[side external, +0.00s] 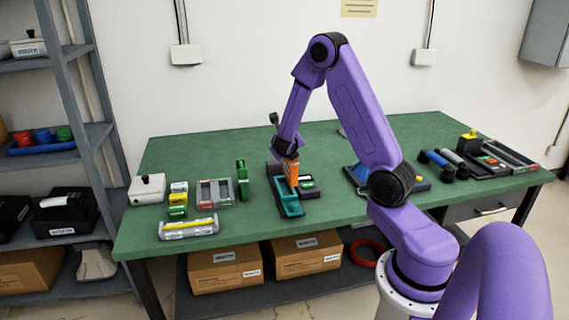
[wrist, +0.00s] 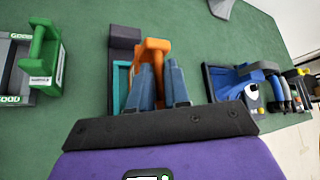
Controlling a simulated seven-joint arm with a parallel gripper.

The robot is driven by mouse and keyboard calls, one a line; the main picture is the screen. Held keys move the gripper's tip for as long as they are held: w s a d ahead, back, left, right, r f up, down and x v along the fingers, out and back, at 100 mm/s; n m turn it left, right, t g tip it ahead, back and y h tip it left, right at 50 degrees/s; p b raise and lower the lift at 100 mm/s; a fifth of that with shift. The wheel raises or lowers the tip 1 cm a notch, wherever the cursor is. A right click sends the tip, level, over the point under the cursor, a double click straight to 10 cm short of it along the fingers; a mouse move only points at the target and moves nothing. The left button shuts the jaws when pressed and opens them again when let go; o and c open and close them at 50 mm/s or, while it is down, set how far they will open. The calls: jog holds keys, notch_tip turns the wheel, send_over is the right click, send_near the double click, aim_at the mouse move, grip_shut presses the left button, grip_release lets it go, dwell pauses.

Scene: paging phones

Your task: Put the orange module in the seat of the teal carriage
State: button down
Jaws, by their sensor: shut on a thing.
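The orange module (side external: 291,174) stands upright at the teal carriage (side external: 289,208), towards its back end. My gripper (side external: 289,159) is above and shut on the module's upper part. In the wrist view the orange module (wrist: 154,47) shows between and beyond the two blue-grey fingers of my gripper (wrist: 162,80). A strip of the teal carriage (wrist: 121,82) shows left of the module. The fingers and module hide the seat, and I cannot tell whether the module's lower end touches it.
A green handled module (side external: 242,180) stands to the left, near green and yellow blocks (side external: 178,198) and a grey tray (side external: 214,193). A clear tube-like case (side external: 188,228) lies at the front edge. Blue and black devices (side external: 436,161) crowd the right. The back of the green table (side external: 200,148) is mostly clear.

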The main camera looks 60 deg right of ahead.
aim_at(285, 163)
jog(key=w+f, duration=0.1)
jog(key=d+f, duration=0.1)
jog(key=w+f, duration=0.1)
jog(key=shift+w+d+f, duration=0.25)
jog(key=shift+w, duration=0.05)
jog(key=shift+w+d+f, duration=0.1)
jog(key=shift+w+f, duration=0.1)
jog(key=shift+f, duration=1.7)
jog(key=c, duration=1.1)
grip_release()
